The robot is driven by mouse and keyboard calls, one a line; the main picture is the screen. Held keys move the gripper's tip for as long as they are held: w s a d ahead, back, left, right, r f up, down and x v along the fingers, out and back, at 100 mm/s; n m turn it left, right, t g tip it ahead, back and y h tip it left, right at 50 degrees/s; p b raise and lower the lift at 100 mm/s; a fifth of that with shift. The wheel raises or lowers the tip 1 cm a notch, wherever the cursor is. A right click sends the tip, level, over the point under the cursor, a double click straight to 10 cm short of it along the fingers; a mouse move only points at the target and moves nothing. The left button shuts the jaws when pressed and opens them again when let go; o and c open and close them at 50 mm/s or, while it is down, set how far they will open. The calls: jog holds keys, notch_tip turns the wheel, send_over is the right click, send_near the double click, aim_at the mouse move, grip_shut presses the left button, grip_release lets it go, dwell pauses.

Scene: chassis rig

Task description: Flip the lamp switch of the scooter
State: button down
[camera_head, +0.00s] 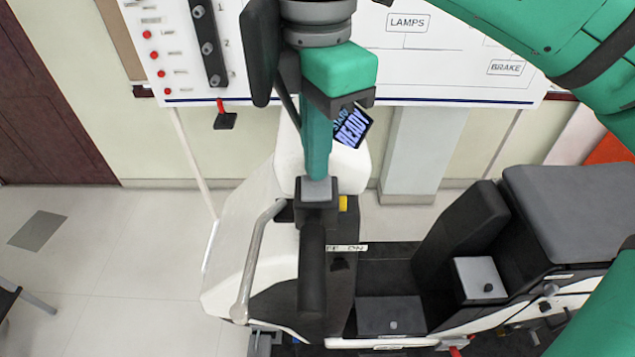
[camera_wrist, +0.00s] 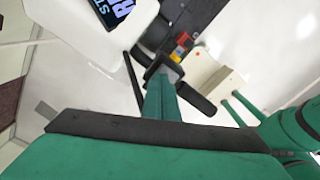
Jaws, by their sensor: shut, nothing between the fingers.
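The scooter (camera_head: 235,245) stands in front of me, with a white front body and a lit display reading READY (camera_head: 352,127). The display is partly cut off in the wrist view (camera_wrist: 112,12). A black handlebar grip (camera_head: 312,270) points toward me. A yellow control (camera_head: 343,203) sits beside the bar; the wrist view shows this yellow control (camera_wrist: 177,54) and a red one (camera_wrist: 184,37) on the black housing. My gripper (camera_head: 316,183) is shut and empty, its tips over the inner end of the grip, apparently close to or touching the black block there. The wrist view shows the tips (camera_wrist: 167,76) just beside the yellow control. Which control is the lamp switch, I cannot tell.
A grey lever (camera_head: 257,258) runs left of the grip. A board with LAMPS and BRAKE labels (camera_head: 450,60) hangs behind, with a black connector strip (camera_head: 209,45). The scooter's dark seat (camera_head: 565,215) is at right. Open floor (camera_head: 110,250) lies at left.

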jog(key=shift+w+f, duration=0.2)
jog(key=shift+f, duration=0.25)
jog(key=shift+s, duration=0.1)
dwell(0.4)
jog(key=shift+r, duration=3.45)
